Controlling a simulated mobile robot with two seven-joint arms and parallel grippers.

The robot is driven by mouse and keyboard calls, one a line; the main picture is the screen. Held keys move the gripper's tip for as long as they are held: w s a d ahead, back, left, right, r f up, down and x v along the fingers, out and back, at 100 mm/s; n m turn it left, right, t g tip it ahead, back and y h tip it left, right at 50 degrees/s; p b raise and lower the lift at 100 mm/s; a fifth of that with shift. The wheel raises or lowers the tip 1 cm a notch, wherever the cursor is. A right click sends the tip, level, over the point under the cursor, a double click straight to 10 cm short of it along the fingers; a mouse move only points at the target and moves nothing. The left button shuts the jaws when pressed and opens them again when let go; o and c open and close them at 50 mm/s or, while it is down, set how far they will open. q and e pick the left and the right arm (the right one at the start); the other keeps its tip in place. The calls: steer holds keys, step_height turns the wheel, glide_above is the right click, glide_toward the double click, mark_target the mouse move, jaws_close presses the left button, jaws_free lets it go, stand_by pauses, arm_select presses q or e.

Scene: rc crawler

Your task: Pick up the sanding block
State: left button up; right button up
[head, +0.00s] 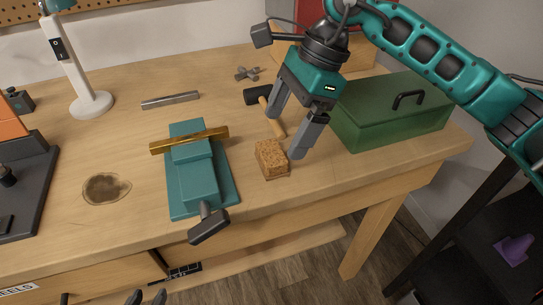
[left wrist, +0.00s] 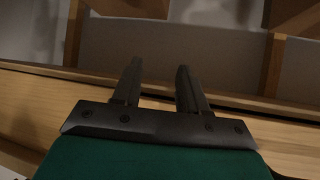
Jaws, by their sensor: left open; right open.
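The sanding block (head: 271,158), a small brown speckled block, lies on the workbench near its front edge, to the right of a teal vise. My right gripper (head: 285,134) is open and points down just above and beside the block, with nothing between its fingers. Its fingers partly overlap the hammer behind it. I cannot tell the exact gap between the fingertips and the block. My left gripper (head: 147,298) shows only its fingertips at the bottom edge of the head view. In the left wrist view (left wrist: 158,80) it is open and empty, facing the bench's front.
The teal vise (head: 200,180) holds a brass bar (head: 189,140). A hammer (head: 274,118) lies behind the block, and a green toolbox (head: 390,112) stands right of it. A metal bar (head: 170,100) and a lamp (head: 92,103) are further back. Bare bench lies between vise and lamp.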

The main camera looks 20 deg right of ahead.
mark_target(272, 151)
steer(key=shift+w+x, duration=0.1)
steer(key=shift+x, duration=1.25)
steer(key=shift+w+x, duration=0.15)
steer(key=shift+x, duration=1.2)
steer(key=c, duration=1.1)
step_height(272, 151, up, 10)
steer(key=shift+p, duration=0.3)
steer(key=o, duration=0.5)
steer(key=c, duration=0.4)
steer(key=shift+s, duration=0.1)
